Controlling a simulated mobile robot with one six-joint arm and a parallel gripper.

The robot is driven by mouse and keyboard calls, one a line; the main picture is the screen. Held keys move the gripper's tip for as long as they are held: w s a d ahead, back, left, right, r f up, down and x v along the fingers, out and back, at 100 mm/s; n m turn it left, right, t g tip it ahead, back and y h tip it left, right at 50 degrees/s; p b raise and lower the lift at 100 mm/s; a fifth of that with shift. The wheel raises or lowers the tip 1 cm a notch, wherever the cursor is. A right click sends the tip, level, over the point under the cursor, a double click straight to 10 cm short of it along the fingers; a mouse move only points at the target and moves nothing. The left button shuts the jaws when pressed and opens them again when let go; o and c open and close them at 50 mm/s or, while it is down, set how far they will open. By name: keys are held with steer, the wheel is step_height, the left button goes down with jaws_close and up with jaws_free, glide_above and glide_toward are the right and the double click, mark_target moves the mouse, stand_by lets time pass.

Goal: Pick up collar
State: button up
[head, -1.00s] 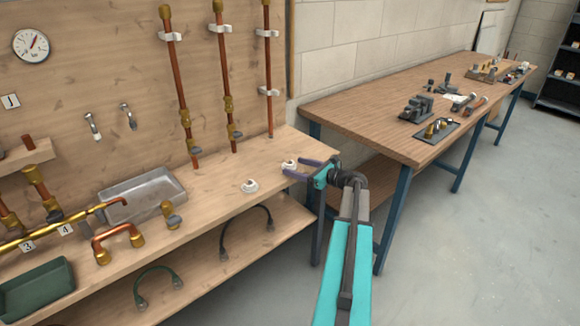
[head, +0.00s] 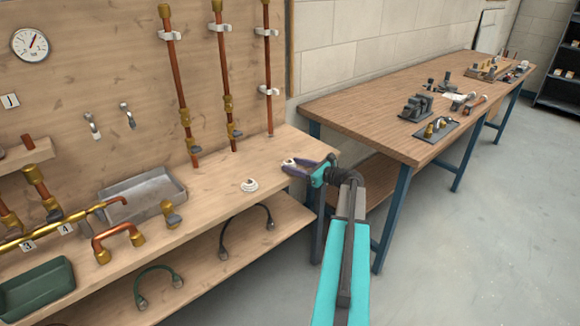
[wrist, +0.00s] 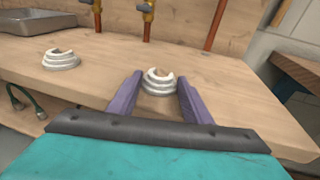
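One white ringed collar (wrist: 159,82) sits on the wooden bench top, between the tips of my gripper in the wrist view. In the head view this collar (head: 290,163) shows at the right end of the bench, partly behind the fingers. My gripper (head: 296,168) is open, its two purple fingers on either side of the collar. The fingers also show in the wrist view (wrist: 160,88); I cannot tell whether they touch it. A second white collar (head: 249,185) rests on the bench to the left, and it also shows in the wrist view (wrist: 61,59).
Vertical copper pipes (head: 226,90) stand against the back board. A grey metal tray (head: 143,194), a brass fitting (head: 172,214) and a bent copper pipe (head: 118,239) lie further left. A second workbench (head: 380,125) stands to the right. The bench around the collars is clear.

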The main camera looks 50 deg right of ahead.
steer(key=shift+r, duration=0.25)
steer(key=shift+c, duration=0.2)
steer(key=shift+r, duration=0.55)
step_height(320, 180, up, 2)
steer(key=s+a+b, duration=0.1)
steer(key=s+a, duration=0.2)
steer(key=s, duration=0.4)
steer(key=s+a+r, duration=0.1)
steer(key=s+a, duration=0.2)
steer(key=s, duration=0.4)
steer(key=shift+s+r+b, duration=0.25)
steer(key=shift+s+b, duration=0.1)
steer(key=shift+s, duration=0.05)
